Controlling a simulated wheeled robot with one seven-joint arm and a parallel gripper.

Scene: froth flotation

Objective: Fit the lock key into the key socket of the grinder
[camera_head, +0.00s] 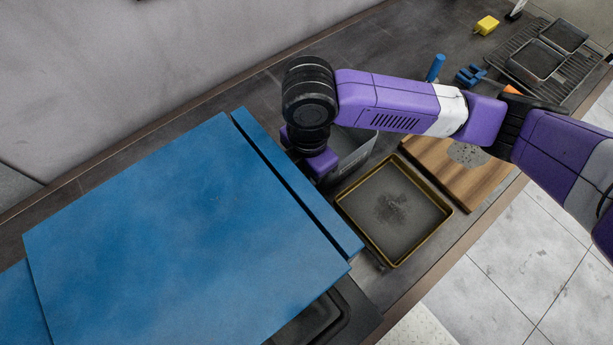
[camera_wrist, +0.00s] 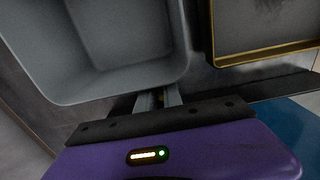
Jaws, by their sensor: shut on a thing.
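My gripper (camera_wrist: 158,98) shows at the middle of the wrist view, with its two fingers close together. In the head view my purple wrist hangs beside the right edge of a large blue casing (camera_head: 165,220), which I take to be the grinder; the fingers are hidden there. A blue surface (camera_wrist: 292,130) shows at the lower right of the wrist view. I cannot make out the key socket in either view.
A grey bin (camera_wrist: 125,75) lies just beyond the fingers and partly shows behind my wrist (camera_head: 352,155). A gold-rimmed tray (camera_head: 437,232) is right of it. A wooden board (camera_head: 485,180), blue items (camera_head: 470,75), a yellow block (camera_head: 487,25) and a wire rack (camera_head: 565,85) stand farther right.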

